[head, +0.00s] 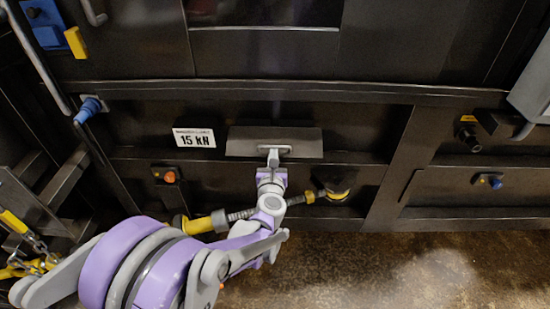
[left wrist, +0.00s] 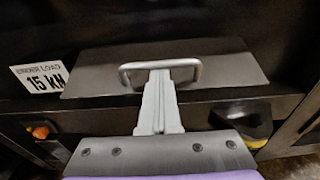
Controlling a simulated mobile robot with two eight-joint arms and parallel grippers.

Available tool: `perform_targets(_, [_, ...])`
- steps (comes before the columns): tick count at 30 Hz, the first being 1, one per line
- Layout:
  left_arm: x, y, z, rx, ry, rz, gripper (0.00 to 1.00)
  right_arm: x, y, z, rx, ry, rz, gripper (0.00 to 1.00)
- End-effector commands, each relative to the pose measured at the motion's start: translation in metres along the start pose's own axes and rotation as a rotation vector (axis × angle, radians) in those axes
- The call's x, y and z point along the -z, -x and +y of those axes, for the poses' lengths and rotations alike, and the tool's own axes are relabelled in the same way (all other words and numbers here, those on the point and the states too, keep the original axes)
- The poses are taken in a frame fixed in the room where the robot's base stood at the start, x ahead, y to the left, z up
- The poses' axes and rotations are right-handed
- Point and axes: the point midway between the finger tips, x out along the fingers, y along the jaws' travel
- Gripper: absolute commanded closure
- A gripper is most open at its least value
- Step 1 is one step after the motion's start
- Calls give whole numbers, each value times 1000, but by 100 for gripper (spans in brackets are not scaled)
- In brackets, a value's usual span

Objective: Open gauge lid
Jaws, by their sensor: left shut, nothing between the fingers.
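The gauge lid (head: 303,143) is a dark grey rectangular plate with a bar handle, on the machine front just right of the "15 kN" label. The lid (left wrist: 225,65) fills the upper middle of the left wrist view, with its silver handle (left wrist: 185,63) across the centre. My left gripper (head: 273,160) is shut and empty, with its tips at the handle's lower side. In the left wrist view the narrow closed fingers (left wrist: 160,78) reach up to the handle bar. I cannot tell whether they touch it. No gauge is visible. My right gripper is out of view.
The "15 kN" label (head: 194,138) is left of the lid. An orange button (head: 169,176) sits below it. A yellow-black fitting (head: 335,184) is below right of the lid. A blue knob (head: 88,110) juts out at the left. Brown floor (head: 400,270) is open at lower right.

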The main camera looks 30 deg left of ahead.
Motion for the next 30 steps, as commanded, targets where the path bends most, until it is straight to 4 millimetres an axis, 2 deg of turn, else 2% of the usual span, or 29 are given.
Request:
perform_targets(1, [-10, 1, 0, -1, 0, -1, 100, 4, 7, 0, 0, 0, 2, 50])
perform_targets(3, [-19, 1, 0, -2, 1, -1, 100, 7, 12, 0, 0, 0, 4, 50])
perform_targets(15, [-64, -6, 0, -3, 0, -2, 100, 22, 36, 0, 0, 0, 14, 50])
perform_targets(21, [-78, -13, 0, -2, 0, -1, 100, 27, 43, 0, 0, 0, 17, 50])
perform_targets(30, [-88, -20, 0, -2, 1, -1, 100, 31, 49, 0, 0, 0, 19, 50])
